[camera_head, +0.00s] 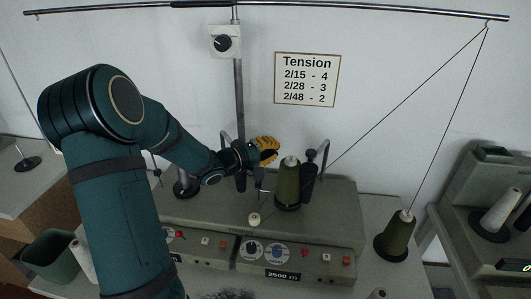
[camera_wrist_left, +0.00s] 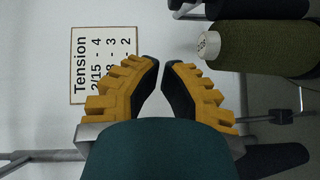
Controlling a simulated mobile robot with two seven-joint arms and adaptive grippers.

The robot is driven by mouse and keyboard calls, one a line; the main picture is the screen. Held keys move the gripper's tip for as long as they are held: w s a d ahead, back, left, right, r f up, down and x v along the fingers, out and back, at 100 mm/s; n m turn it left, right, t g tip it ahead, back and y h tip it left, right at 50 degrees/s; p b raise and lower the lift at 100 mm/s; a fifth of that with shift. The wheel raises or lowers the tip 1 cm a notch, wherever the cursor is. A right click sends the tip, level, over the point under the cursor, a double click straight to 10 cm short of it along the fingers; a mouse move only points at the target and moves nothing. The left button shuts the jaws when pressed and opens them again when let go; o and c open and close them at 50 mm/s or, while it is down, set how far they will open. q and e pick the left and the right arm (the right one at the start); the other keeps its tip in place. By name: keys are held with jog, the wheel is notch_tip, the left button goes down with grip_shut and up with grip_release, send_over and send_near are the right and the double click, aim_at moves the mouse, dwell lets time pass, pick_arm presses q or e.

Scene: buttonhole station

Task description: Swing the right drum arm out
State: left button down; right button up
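The winding machine (camera_head: 338,212) is a grey-green box with two winding places. At its right place an olive cone (camera_head: 288,186) stands upright; beside it is a dark upright part (camera_head: 309,182) with a black knob, likely the right drum arm. A bent metal rod (camera_head: 323,155) rises there. My left gripper (camera_head: 274,150) is just left of and above the cone's tip, touching nothing that I can see. In the left wrist view its fingertips (camera_wrist_left: 161,63) nearly meet, with nothing between them. The olive cone also shows there (camera_wrist_left: 265,47). My left arm hides much of the left place. My right gripper is out of view.
A tension sign (camera_head: 307,79) hangs on the wall behind. A thread runs from the overhead bar (camera_head: 370,13) to another olive cone (camera_head: 396,237) at the right; a second line slants down toward the machine. A grey machine (camera_head: 490,190) stands far right.

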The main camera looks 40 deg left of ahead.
pick_arm(q)
jog(key=x, duration=0.5)
jog(key=shift+w+d+f+b, duration=0.1)
jog(key=shift+f+b, duration=0.05)
jog(key=shift+b, duration=0.2)
jog(key=shift+w+d+f, duration=0.1)
jog(key=shift+w+d, duration=0.15)
jog(key=shift+d, duration=0.25)
jog(key=shift+w+d+f, duration=0.1)
jog(key=shift+w+d, duration=0.1)
jog(key=shift+d, duration=0.3)
jog(key=shift+w+d+b, duration=0.35)
jog(key=shift+d, duration=0.15)
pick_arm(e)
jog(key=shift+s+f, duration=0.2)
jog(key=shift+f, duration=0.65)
pick_arm(q)
jog(key=shift+d+y, duration=0.15)
jog(key=shift+y, duration=0.15)
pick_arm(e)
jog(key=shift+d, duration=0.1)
pick_arm(q)
jog(key=shift+d+n+y, duration=0.3)
jog(key=shift+d+n, duration=0.1)
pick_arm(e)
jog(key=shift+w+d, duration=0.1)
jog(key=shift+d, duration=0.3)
